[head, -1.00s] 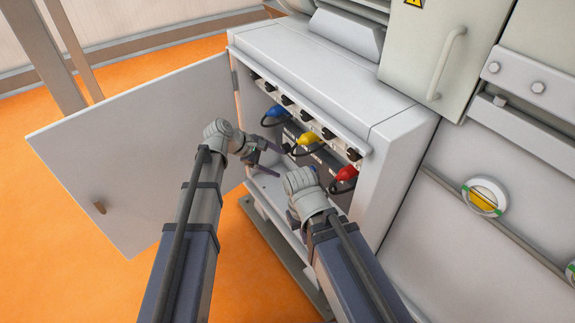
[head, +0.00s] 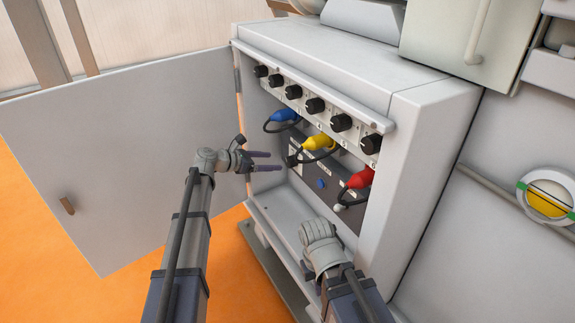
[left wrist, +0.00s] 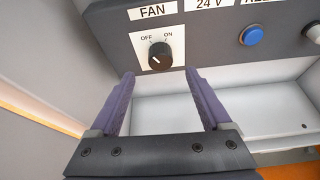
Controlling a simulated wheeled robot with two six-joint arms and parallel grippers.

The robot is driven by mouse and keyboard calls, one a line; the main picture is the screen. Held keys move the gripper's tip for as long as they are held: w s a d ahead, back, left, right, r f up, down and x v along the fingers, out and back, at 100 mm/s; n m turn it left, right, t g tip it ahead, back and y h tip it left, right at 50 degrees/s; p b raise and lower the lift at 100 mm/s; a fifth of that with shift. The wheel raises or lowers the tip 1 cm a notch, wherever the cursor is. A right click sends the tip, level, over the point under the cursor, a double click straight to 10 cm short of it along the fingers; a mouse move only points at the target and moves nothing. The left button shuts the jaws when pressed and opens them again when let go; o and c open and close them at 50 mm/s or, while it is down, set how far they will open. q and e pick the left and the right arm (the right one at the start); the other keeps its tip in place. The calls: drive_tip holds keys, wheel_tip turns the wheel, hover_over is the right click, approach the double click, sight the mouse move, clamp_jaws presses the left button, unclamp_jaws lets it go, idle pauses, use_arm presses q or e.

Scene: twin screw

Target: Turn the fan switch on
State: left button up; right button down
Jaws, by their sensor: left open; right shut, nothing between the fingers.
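The fan switch (left wrist: 160,56) is a black rotary knob on a white plate marked OFF and ON, under a FAN label, in the left wrist view. A small light mark shows low on its face; I cannot tell which setting it points to. In the head view it is the dark knob (head: 292,160) at the left of the lower panel. My left gripper (left wrist: 160,75) is open and empty, its two purple fingers pointing at the knob, one on either side and short of it. It also shows in the head view (head: 281,161). My right gripper (head: 320,240) is low before the cabinet, its fingers hidden.
The grey cabinet (head: 430,130) stands open, its door (head: 120,150) swung left. Above the panel are several black dials and blue (head: 285,115), yellow (head: 318,143) and red (head: 360,178) plugs with cables. A blue button (left wrist: 252,36) sits right of the switch.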

sight(287, 162)
use_arm(q)
drive_tip(key=b+x, duration=0.2)
drive_tip(key=x, duration=0.4)
drive_tip(key=shift+w+d+f+b, duration=0.15)
drive_tip(key=shift+d+f+b, duration=0.05)
drive_tip(key=shift+f+b, duration=0.1)
drive_tip(key=shift+w+d+f, duration=0.1)
drive_tip(key=shift+w+d, duration=0.15)
drive_tip(key=shift+d, duration=0.15)
drive_tip(key=shift+c, duration=0.3)
clamp_jaws()
